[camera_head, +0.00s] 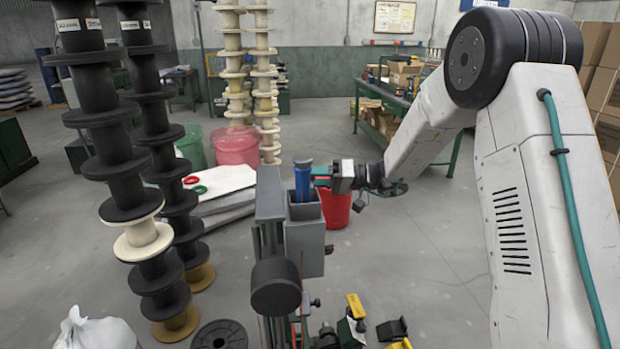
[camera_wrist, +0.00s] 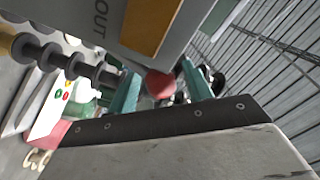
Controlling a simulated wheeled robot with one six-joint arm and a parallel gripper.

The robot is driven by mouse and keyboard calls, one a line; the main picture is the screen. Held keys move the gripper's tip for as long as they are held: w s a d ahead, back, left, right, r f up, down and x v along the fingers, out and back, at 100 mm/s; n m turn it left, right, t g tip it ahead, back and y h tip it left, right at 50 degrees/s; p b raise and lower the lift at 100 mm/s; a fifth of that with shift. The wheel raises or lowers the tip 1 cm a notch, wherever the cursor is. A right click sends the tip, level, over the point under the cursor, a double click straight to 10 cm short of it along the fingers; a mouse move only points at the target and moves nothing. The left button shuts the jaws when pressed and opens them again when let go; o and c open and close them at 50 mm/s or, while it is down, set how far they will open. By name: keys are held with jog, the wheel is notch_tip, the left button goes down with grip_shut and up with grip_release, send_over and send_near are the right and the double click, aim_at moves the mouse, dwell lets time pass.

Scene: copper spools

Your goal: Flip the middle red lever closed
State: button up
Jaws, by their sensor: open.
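My gripper (camera_head: 318,177) is at the upper right of the grey machine (camera_head: 305,245), beside a blue cylinder (camera_head: 303,182) standing in its box-like top. In the wrist view its two teal fingers (camera_wrist: 162,92) are apart, so it is open. A round red knob (camera_wrist: 160,84) shows between the fingers, close under the edge of a grey housing (camera_wrist: 165,25) with an orange panel and lettering. It may be a lever's end; I cannot tell which lever. No clear row of red levers shows, and contact between fingers and knob cannot be told.
Tall stacks of black spools (camera_head: 110,115) stand at the left. A red bucket (camera_head: 337,207) is on the floor behind my gripper. A green workbench (camera_head: 395,100) with boxes stands at the back.

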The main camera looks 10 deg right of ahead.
jog(key=v, duration=0.7)
jog(key=shift+d, duration=0.35)
